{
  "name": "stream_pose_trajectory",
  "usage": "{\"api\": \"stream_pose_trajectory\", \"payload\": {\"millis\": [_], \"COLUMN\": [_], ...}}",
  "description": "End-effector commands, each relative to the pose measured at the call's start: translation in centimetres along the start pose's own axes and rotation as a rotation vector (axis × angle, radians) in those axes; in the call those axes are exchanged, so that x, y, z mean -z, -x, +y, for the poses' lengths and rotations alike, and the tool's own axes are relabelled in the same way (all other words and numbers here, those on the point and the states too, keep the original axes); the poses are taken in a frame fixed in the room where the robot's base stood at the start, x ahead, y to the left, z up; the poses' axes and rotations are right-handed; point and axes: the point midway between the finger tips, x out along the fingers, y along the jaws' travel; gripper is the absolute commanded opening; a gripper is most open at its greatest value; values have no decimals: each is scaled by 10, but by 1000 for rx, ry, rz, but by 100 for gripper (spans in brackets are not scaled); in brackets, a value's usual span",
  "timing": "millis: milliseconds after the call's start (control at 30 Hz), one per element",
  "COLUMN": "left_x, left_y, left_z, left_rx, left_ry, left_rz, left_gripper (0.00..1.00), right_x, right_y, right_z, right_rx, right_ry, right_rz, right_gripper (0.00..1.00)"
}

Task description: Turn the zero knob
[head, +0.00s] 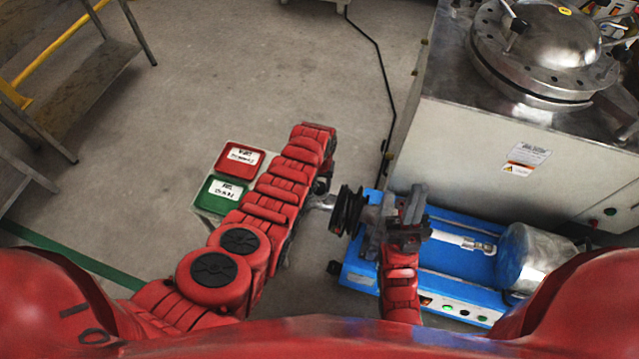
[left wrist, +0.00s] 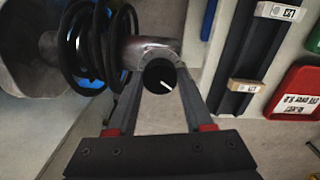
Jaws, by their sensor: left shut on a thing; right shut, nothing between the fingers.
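The zero knob (left wrist: 158,76) is a small round black knob with a white mark, set in the end of a grey metal fitting (left wrist: 148,48). My left gripper (left wrist: 160,84) is shut on it, one finger on each side in the left wrist view. In the head view the left gripper (head: 322,202) is mostly hidden by my left arm, and the knob cannot be made out. A black coil (head: 347,210) lies just right of it; it also shows in the left wrist view (left wrist: 97,45). My right gripper (head: 384,222) is shut and empty, close to the coil's right.
A blue machine (head: 455,262) with a metal cylinder (head: 530,258) lies under my right gripper. A steel vessel cabinet (head: 500,155) stands behind it. Red (head: 240,158) and green (head: 226,193) labelled trays lie left of my left forearm. Open floor stretches beyond.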

Motion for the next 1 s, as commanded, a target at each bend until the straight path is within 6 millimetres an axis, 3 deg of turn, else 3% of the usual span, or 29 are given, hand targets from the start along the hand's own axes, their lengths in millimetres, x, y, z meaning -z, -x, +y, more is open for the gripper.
{"api": "stream_pose_trajectory", "payload": {"millis": [133,400,433,567,1000], "left_x": [-1,0,0,0,1], "left_y": [0,-1,-1,-1,6], "left_z": [-1,-1,-1,0,0], "left_rx": [2,2,2,1,0], "left_ry": [85,92,92,91,90], "left_rz": [-1,0,0,0,2], "left_gripper": [0,0,57,80,82], "right_x": [0,0,0,0,1], "right_y": [-2,-2,-2,-2,-5], "right_z": [0,0,0,0,0], "right_rx": [0,0,0,0,0], "right_ry": [0,0,0,0,0], "right_rz": [0,0,0,0,0], "right_gripper": [0,0,0,0,0]}}
